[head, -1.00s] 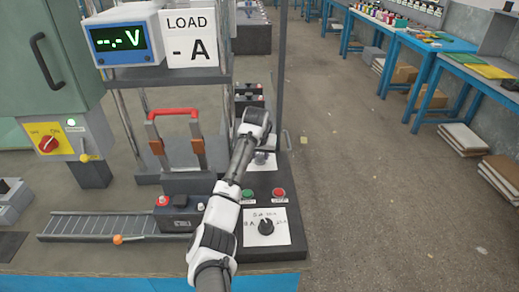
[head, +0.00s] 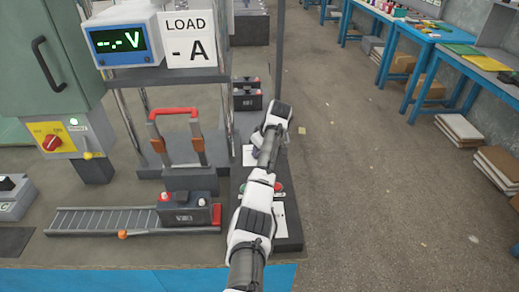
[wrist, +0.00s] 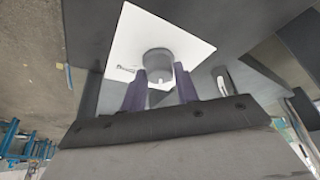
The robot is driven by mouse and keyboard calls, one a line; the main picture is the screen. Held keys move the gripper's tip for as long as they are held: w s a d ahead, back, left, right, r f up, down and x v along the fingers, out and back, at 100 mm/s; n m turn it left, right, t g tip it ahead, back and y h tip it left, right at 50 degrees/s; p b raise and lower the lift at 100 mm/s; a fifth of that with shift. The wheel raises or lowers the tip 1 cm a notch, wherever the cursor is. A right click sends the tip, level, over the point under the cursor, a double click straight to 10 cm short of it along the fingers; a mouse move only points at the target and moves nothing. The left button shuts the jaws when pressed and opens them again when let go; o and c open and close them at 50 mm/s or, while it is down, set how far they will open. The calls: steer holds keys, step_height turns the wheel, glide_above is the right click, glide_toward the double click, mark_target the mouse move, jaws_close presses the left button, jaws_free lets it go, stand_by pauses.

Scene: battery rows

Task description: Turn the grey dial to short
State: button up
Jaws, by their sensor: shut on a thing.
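The grey dial (wrist: 158,64) is a short round knob on a white label plate (wrist: 180,32) in the wrist view. My gripper (wrist: 160,78) has its two purple fingers on either side of the dial and is shut on it. The label's writing is too small to read. In the head view my gripper's wrist is over the right side of the bench, where a corner of the white plate (head: 249,156) shows. The dial itself is hidden there behind my arm.
A battery (head: 186,212) sits on the roller track (head: 90,222) to the left. A red-handled frame (head: 172,112) and a thin post (head: 279,50) stand close to my arm. My forearm covers most of the front panel with its buttons. Open floor lies to the right.

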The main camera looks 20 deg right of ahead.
steer(key=shift+d+n+g+y+b, duration=0.1)
steer(key=shift+n+g+y+b, duration=0.3)
steer(key=shift+n, duration=0.9)
steer(key=shift+w, duration=0.1)
steer(key=o, duration=1)
steer(key=shift+c, duration=0.2)
steer(key=b+v, duration=0.2)
steer(key=v, duration=1.2)
steer(key=shift+f, duration=0.1)
